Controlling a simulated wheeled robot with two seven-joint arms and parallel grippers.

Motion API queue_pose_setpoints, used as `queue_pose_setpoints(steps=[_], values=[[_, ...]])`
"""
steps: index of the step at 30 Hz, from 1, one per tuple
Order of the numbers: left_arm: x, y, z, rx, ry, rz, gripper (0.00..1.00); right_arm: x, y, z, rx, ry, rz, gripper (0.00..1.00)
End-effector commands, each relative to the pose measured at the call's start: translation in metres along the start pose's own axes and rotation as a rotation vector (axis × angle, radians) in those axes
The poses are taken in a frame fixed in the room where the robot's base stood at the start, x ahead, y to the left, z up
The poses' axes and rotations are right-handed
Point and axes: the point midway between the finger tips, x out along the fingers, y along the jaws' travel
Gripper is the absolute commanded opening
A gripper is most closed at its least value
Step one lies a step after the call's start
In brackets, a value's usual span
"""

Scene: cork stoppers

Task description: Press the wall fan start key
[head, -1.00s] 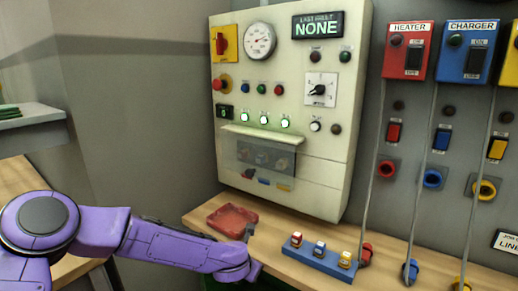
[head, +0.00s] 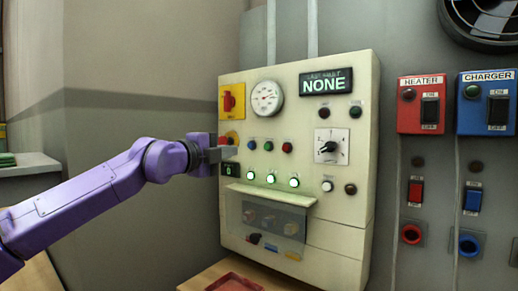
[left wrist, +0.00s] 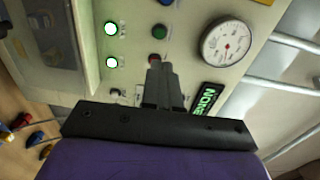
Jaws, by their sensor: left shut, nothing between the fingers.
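The wall fan (head: 486,18) shows as a dark round grille, cut off at the top right of the head view. The cream control panel (head: 345,215) carries blue (head: 251,145), green (head: 268,146) and red (head: 287,147) buttons; their labels are too small to read. My left gripper (head: 228,153) is shut and empty before the panel's left side, partly covering a red knob (head: 232,137). In the left wrist view its fingertips (left wrist: 155,65) overlap the red button (left wrist: 157,59), below the green button (left wrist: 160,31); contact cannot be told. My right gripper is out of view.
A gauge (head: 267,98), a display reading NONE (head: 326,84) and a rotary switch (head: 331,147) are on the panel. A ledge (head: 268,193) juts out below several lit buttons. A red tray (head: 235,283) lies on the bench below. Heater (head: 421,82) and charger (head: 473,120) boxes hang at right.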

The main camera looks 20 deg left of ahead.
Motion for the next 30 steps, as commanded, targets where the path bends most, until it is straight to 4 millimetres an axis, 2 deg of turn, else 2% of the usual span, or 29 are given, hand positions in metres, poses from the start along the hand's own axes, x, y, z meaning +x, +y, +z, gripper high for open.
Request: queue_pose_setpoints(steps=[12,18,22,30], values=[[0.087,-0.006,0.001,0.001,-0.002,0.007,0.0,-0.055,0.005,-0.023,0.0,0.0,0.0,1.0],[0.12,-0.005,0.002,0.001,-0.004,0.005,0.0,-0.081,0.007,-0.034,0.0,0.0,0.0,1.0],[0.13,-0.002,0.002,0.001,-0.004,0.003,0.0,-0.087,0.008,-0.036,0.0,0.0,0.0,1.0],[0.132,0.002,0.002,0.002,-0.004,0.002,0.0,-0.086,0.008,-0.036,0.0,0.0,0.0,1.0]])
